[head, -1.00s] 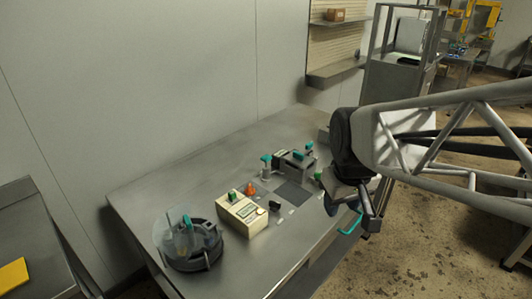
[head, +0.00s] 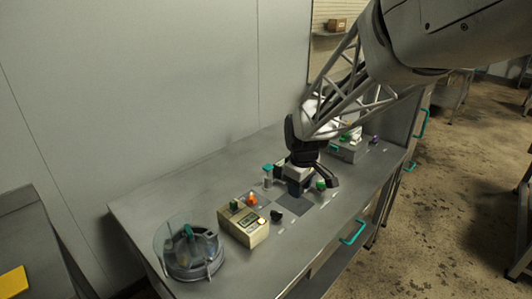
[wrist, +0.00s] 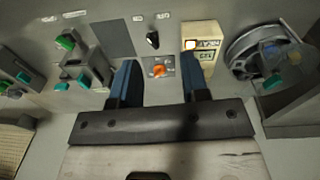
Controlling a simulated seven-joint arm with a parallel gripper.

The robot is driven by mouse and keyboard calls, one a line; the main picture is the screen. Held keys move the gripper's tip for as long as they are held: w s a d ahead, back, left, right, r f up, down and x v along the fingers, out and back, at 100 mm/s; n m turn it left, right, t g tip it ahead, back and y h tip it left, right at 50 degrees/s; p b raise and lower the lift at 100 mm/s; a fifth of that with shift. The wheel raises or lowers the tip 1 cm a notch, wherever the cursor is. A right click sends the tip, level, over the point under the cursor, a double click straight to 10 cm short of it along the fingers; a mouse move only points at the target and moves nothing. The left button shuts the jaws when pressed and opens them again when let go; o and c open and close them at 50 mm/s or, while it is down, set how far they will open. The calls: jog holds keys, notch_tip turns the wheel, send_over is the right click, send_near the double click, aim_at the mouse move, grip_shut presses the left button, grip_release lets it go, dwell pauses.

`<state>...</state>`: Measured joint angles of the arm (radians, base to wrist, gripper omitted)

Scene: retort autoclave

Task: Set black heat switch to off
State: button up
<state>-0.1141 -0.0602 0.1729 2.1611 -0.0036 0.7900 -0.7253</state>
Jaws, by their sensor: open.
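In the wrist view my gripper (wrist: 159,78) shows two dark blue fingers spread wide with nothing held. The switch's exact setting cannot be told.
An orange knob (wrist: 158,70) on a small plate shows between my fingers. The cream box (head: 243,226) and a round clear-walled vessel (head: 188,250) stand left. A green knob (head: 320,184) is near my gripper. A flat dark plate (head: 296,206) lies right of the switch.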

aim_at(275, 212)
jog(key=w+a+f+n, duration=0.1)
jog(key=w+a+f, duration=0.1)
jog(key=w+f, duration=0.2)
jog(key=w+a+f+n, duration=0.2)
jog(key=w+f, duration=0.2)
jog(key=w+a+f+n, duration=0.2)
jog(key=w+f, duration=0.2)
jog(key=f, duration=0.1)
jog(key=shift+g, duration=0.4)
jog(key=shift+f, duration=0.2)
jog(key=shift+f, duration=3.75)
grip_shut()
